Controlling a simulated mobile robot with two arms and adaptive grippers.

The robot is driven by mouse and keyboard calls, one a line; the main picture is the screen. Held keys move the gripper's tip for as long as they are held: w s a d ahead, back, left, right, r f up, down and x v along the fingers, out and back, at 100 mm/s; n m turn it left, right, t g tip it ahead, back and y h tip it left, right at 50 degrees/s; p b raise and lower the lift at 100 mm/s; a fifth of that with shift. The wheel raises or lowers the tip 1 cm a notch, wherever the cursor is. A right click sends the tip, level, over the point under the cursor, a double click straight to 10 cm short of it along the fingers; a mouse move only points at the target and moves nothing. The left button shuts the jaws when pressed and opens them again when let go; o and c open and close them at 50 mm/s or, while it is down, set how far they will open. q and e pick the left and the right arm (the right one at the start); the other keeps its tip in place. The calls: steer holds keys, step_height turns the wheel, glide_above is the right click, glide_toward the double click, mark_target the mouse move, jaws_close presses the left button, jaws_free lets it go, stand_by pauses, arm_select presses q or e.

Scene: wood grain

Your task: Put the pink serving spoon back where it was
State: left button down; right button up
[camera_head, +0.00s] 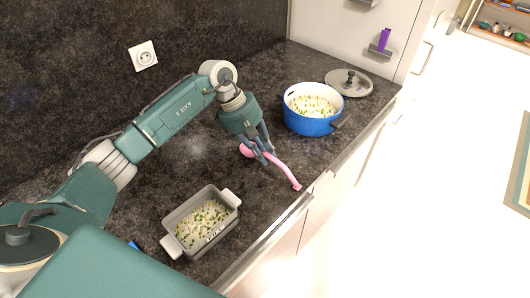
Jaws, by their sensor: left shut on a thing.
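The pink serving spoon (284,169) is at the middle of the dark countertop, its handle end pointing to the front edge and its bowl end partly hidden behind my fingers. My left gripper (263,158) points down and is shut on the spoon near its bowl end. I cannot tell whether the spoon touches the counter. My right gripper is not in view.
A blue pot (311,124) with a rice-like food stands right of the gripper, its lid (349,83) behind it. A grey baking dish (228,226) with similar food sits at the front left. The counter (190,150) between them is clear. A wall socket (143,56) is behind.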

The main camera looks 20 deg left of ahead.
arm_select(q)
steer(key=c, duration=1.6)
jaws_free()
